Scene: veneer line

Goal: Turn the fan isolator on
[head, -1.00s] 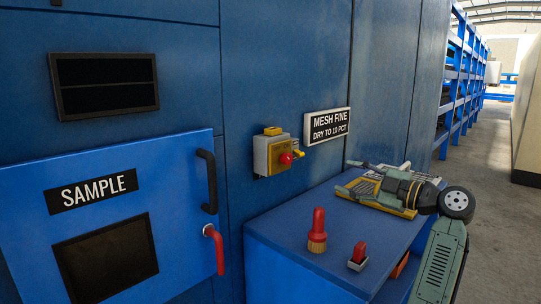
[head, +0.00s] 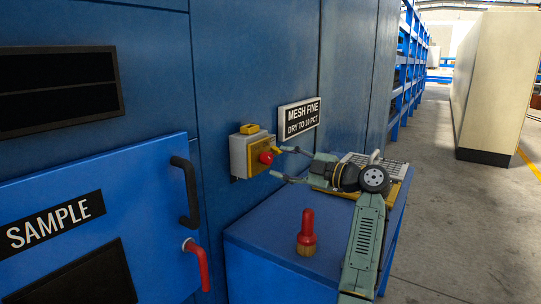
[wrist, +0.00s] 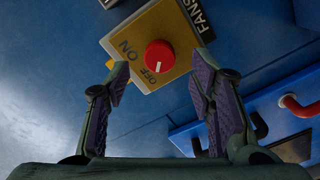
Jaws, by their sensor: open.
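The fan isolator is a grey box (head: 238,155) on the blue panel, with a yellow front and a red knob (head: 266,157). In the wrist view its yellow plate (wrist: 180,38) carries the words ON and OFF, with a label reading FANS beside it. The red knob shows there too (wrist: 159,55), with OFF close beside it; I cannot make out which way it points. My gripper (head: 277,163) is open in front of the knob. In the wrist view its fingers (wrist: 160,68) stand either side of the knob, apparently not touching it.
A blue bench (head: 270,237) below holds a red-handled brush (head: 307,234) and a keyboard-like panel (head: 385,165), partly behind my arm. A sign (head: 299,117) hangs right of the isolator. The SAMPLE door (head: 130,215) with a black handle (head: 186,192) and red lever (head: 197,265) is left.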

